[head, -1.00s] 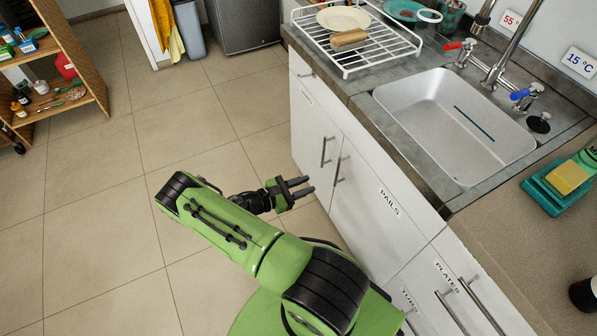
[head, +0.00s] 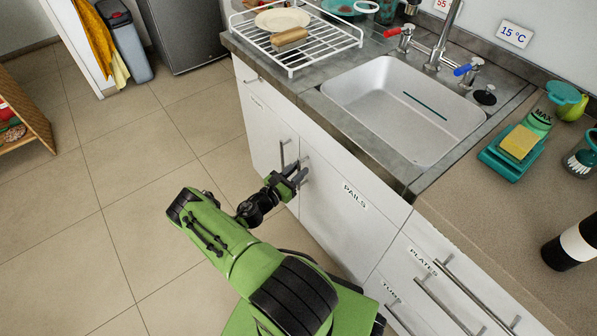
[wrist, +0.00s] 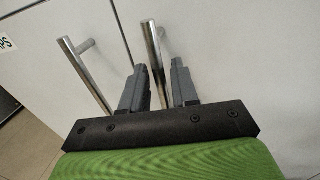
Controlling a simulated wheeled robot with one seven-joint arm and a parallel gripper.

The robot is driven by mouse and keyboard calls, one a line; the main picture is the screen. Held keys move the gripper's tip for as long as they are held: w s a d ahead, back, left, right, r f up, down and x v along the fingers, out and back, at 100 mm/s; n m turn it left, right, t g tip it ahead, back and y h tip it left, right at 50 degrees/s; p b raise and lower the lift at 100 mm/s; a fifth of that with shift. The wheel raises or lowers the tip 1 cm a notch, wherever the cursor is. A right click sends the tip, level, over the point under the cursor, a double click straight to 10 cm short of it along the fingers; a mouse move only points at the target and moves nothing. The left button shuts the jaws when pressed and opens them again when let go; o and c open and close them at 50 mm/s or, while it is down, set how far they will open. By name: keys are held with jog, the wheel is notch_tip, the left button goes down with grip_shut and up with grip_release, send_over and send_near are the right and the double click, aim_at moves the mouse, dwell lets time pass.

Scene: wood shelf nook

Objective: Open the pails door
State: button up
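The white pails door (head: 335,225), with its "PAILS" label, is shut under the sink in the head view. Its bar handle is mostly hidden there by my gripper (head: 297,176). In the wrist view my gripper (wrist: 158,77) is open. A metal bar handle (wrist: 152,45), apparently that of the pails door, lies between its two grey fingers. The fingers are apart; I cannot tell whether either touches the bar.
The neighbouring door on the left has its own handle (head: 283,153), close beside my gripper; it also shows in the wrist view (wrist: 92,78). The plates drawer handle (head: 440,307) sticks out at the lower right. The tiled floor (head: 120,215) left of the cabinet is clear.

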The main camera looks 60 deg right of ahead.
jog(key=shift+s+d, duration=0.1)
jog(key=shift+d, duration=0.25)
grip_shut()
jog(key=shift+a, duration=0.1)
